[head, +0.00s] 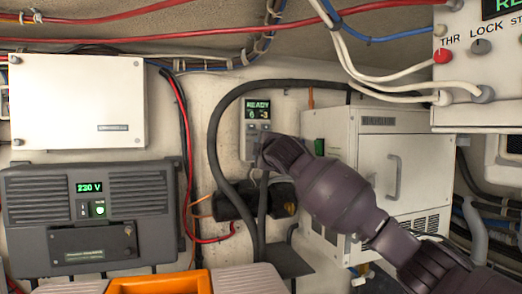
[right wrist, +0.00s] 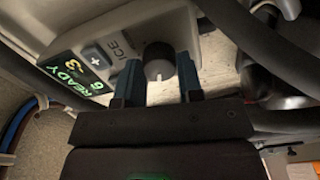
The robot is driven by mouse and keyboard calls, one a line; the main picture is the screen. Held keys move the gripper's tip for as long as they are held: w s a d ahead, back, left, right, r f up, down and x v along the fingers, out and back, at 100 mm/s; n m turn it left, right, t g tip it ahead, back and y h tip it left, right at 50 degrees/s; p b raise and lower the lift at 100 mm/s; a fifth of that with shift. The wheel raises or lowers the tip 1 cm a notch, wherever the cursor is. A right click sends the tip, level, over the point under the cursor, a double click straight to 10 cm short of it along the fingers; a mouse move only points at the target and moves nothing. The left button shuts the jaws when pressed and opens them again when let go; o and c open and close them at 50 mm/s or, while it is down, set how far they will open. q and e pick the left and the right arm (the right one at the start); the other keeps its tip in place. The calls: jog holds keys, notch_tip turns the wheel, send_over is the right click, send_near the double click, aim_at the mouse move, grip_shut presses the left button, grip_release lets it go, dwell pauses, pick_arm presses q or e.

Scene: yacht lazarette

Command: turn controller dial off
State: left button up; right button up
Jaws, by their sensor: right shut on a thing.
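The controller (head: 257,114) is a small grey box on the back wall, with a green lit display reading READY. It also shows tilted in the right wrist view (right wrist: 112,22), with a plus button and the letters ICE beside the dial. The dark round dial (right wrist: 158,58) has a pale pointer mark facing the gripper's palm. My right gripper (right wrist: 158,68) has one finger on each side of the dial and is shut on it. In the head view my right gripper (head: 268,150) covers the controller's lower part and hides the dial. My left gripper is not in view.
A thick black cable (head: 213,130) loops around the controller. A white cabinet (head: 375,165) stands to its right, and a grey 230 V unit (head: 90,215) and white box (head: 77,102) are at left. A panel with a red button (head: 442,56) hangs upper right.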

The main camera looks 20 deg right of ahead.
jog(key=o, duration=0.9)
jog(key=shift+s, duration=0.15)
pick_arm(q)
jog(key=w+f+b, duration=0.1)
jog(key=b, duration=0.2)
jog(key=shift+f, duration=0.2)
pick_arm(e)
jog(key=s, duration=1)
jog(key=shift+s+d, duration=0.15)
jog(key=shift+s, duration=0.1)
